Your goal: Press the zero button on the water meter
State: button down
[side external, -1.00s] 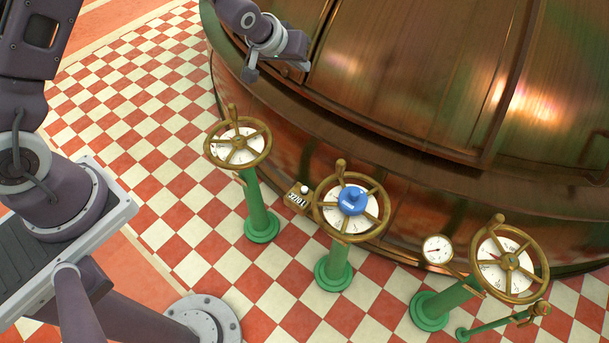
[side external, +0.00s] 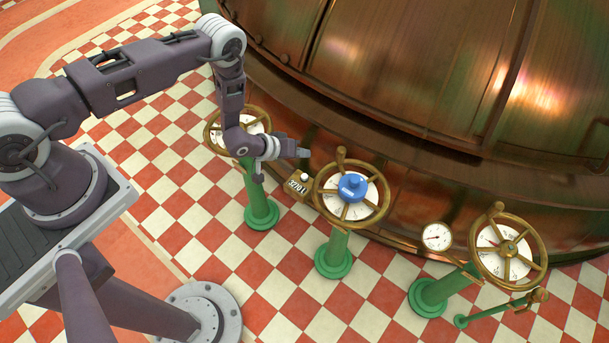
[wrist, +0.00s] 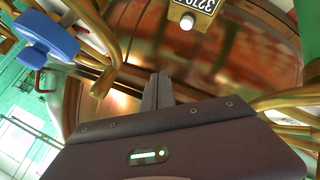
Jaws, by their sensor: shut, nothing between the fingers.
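The water meter (side external: 297,187) is a small brass-coloured box with a dark number strip, between the left and middle handwheels. Its white zero button (side external: 304,176) sticks out at the top. In the wrist view the meter (wrist: 205,4) is at the top edge, partly cut off, and the white button (wrist: 187,22) shows just below its digits. My gripper (side external: 304,153) is shut and empty, a little above the button in the side view, apart from it. In the wrist view its fingers (wrist: 158,90) are together, below and left of the button.
The left handwheel (side external: 237,113) is partly behind my wrist. The middle handwheel (side external: 316,192) with a blue hub (side external: 352,187) is close right of the meter. The copper kettle (side external: 400,80) rises behind. A round gauge (side external: 437,237) and another handwheel (side external: 540,250) stand farther right.

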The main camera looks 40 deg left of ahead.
aim_at(302, 177)
jog(key=shift+f, duration=0.1)
jog(key=shift+f, duration=4.3)
jog(key=shift+f, duration=0.1)
jog(key=shift+f, duration=0.3)
jog(key=shift+f, duration=0.5)
jog(key=shift+r, duration=0.9)
jog(key=shift+r, duration=2.55)
